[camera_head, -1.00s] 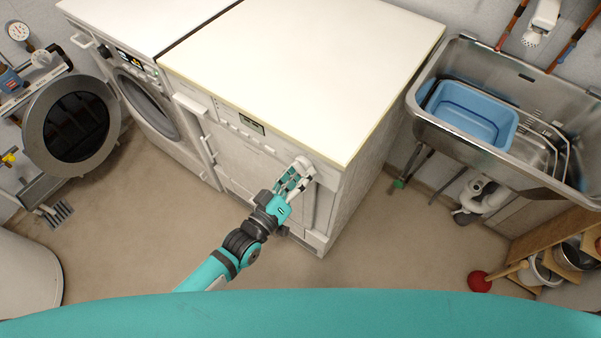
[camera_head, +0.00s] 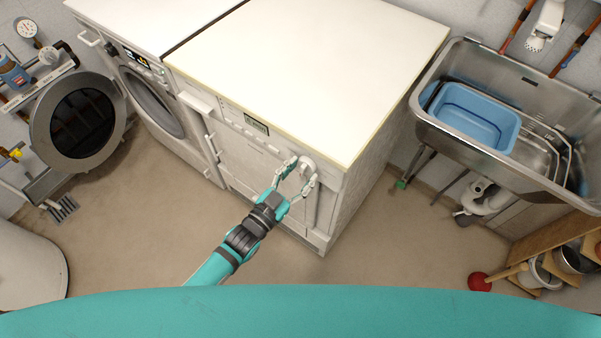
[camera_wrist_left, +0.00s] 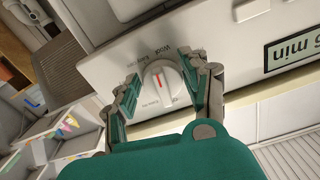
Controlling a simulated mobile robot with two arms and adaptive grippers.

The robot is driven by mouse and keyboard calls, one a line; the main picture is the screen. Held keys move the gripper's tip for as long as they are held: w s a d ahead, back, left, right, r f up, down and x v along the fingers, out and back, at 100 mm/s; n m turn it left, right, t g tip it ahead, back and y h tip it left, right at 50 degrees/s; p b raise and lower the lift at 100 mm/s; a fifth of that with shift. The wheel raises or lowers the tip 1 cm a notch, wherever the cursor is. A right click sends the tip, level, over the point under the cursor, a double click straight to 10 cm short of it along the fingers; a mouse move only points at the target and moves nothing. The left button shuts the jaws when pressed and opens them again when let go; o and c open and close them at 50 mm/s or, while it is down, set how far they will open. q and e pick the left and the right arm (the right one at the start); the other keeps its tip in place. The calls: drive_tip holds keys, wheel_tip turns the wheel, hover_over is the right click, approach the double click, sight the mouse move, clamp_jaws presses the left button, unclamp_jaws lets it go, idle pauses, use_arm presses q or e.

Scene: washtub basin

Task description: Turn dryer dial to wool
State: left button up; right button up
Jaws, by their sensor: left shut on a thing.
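The dryer (camera_head: 260,160) is the white machine in the middle of the head view. Its round white dial (camera_head: 306,163) sits at the right end of the front panel. In the left wrist view the dial (camera_wrist_left: 162,82) carries a red line pointing up and slightly left. The word "Wool" is printed just above it, with smaller labels around. My left gripper (camera_head: 301,173) is at the dial, one finger on each side, and is shut on it. The fingers (camera_wrist_left: 165,75) partly cover the panel beside the dial. My right gripper is not in view.
A washing machine with its round door (camera_head: 78,118) open stands to the left. A steel sink (camera_head: 530,82) with a blue basin (camera_head: 470,115) is at the right. The dryer's display (camera_head: 256,125) is left of the dial. The floor in front is clear.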

use_arm(q)
drive_tip(key=shift+a+m, duration=0.1)
drive_tip(key=shift+m, duration=1)
drive_tip(key=o, duration=1.1)
drive_tip(key=v, duration=1.2)
